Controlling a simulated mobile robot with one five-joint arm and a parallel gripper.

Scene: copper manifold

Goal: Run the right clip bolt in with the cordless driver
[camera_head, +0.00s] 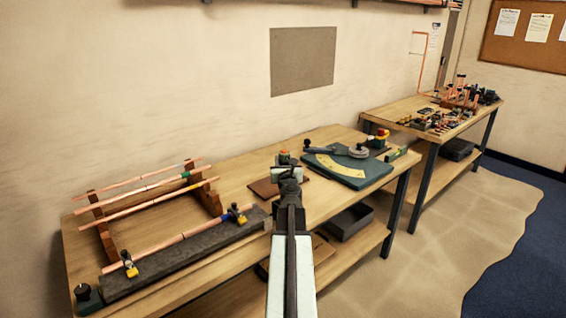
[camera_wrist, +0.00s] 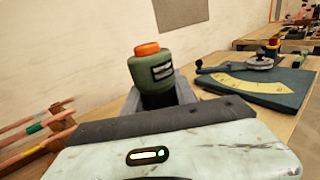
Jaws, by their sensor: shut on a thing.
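My gripper (camera_head: 286,165) is shut on a green tool with an orange top, apparently the cordless driver (camera_head: 284,155). In the wrist view the driver (camera_wrist: 151,72) stands upright between my gripper's grey jaws (camera_wrist: 158,98); its lower part is hidden. The right clip (camera_head: 237,213), dark and yellow, sits on a copper pipe at the right end of a dark grey bar (camera_head: 180,258). It is left of my gripper and apart from it. The left clip (camera_head: 130,267) is near the bar's left end. The clip bolts are too small to make out.
A wooden rack (camera_head: 106,239) with several copper pipes stands behind the bar. A brown mat (camera_head: 264,188) lies behind my arm. A teal bending plate (camera_head: 347,172) with a yellow scale is at right. A second bench (camera_head: 390,113) with parts stands farther right.

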